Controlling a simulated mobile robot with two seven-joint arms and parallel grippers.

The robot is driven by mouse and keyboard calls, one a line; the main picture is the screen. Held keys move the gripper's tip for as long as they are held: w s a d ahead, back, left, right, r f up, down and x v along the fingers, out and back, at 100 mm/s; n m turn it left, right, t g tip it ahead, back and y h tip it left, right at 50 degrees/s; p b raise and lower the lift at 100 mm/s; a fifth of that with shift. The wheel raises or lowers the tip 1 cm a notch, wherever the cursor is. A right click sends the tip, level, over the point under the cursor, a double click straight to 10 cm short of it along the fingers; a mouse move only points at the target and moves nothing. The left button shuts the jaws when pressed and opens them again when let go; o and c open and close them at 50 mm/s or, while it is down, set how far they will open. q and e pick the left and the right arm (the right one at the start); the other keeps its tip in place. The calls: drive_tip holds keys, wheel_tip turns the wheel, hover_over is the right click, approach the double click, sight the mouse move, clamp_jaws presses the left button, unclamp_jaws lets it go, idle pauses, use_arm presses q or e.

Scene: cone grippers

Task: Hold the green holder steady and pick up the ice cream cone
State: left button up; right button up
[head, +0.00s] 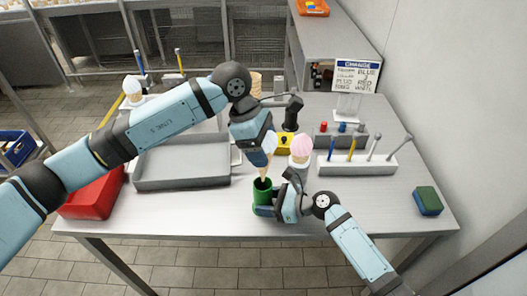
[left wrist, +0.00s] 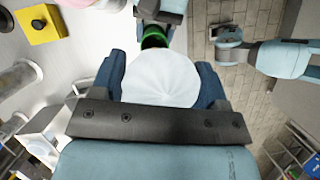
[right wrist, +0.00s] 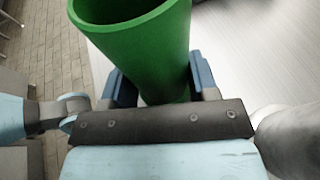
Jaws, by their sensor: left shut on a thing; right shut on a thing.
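The ice cream cone, with a white top (head: 270,144) and a tan cone (head: 264,171), is held point down in my left gripper (head: 266,153). In the left wrist view the white top (left wrist: 160,80) fills the space between the jaws. The green holder (head: 262,196) stands upright near the table's front edge, directly below the cone; whether the tip is just inside its mouth I cannot tell. My right gripper (head: 272,209) is shut around the holder low down. In the right wrist view the holder (right wrist: 140,40) shows an open mouth, with no cone in the visible part.
A pink ice cream (head: 300,148) in a white stand is close to the right of my grippers. A yellow button box (head: 284,143) is behind. A grey tray (head: 182,182) and red bin (head: 92,195) are left; a white tool rack (head: 357,165) and sponge (head: 428,200) are right.

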drive_tip(key=o, duration=0.8)
